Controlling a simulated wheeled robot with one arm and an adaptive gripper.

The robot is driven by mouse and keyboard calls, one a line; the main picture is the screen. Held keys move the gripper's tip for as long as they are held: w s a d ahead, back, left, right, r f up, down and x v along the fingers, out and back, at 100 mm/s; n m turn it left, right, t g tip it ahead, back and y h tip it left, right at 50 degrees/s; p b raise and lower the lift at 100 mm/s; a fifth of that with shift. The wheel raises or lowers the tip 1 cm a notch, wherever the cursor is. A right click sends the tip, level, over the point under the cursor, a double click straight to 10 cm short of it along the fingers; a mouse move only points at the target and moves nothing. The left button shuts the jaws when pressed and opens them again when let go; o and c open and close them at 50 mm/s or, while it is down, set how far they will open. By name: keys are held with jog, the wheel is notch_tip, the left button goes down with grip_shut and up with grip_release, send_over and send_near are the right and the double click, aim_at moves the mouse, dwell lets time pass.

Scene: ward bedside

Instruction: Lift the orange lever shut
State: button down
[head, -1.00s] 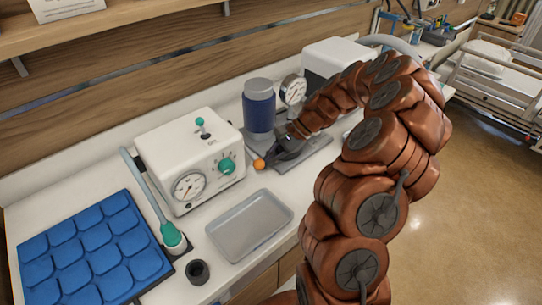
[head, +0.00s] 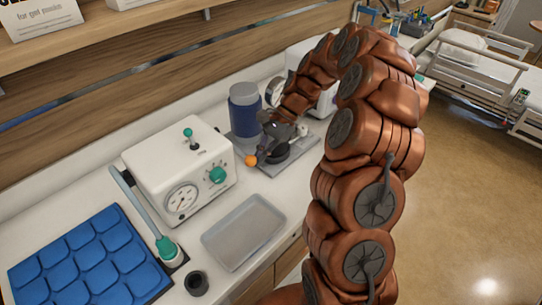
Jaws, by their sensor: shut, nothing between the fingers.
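The orange lever's ball end (head: 251,160) shows in the head view at the left front of a grey base plate (head: 296,160). A blue and grey cylinder (head: 245,108) stands at the back of that plate. My gripper (head: 266,152) is dark, shut and empty, just right of the orange ball. I cannot tell whether its tips touch the lever. The lever's shaft is mostly hidden behind my gripper.
A white box with a dial and green knobs (head: 178,172) stands left of the lever. A grey tray (head: 243,232), a small dark cup (head: 197,283) and a blue compartment mat (head: 88,262) lie in front. A white device (head: 297,58) is behind my arm.

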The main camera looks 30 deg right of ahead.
notch_tip(320, 180, up, 7)
jog(key=shift+w+a, duration=0.15)
jog(key=shift+w, duration=0.3)
jog(key=shift+r, duration=0.15)
dwell(0.4)
jog(key=shift+r, duration=0.1)
jog(key=v, duration=0.7)
jog(key=shift+d, duration=0.25)
dwell(0.5)
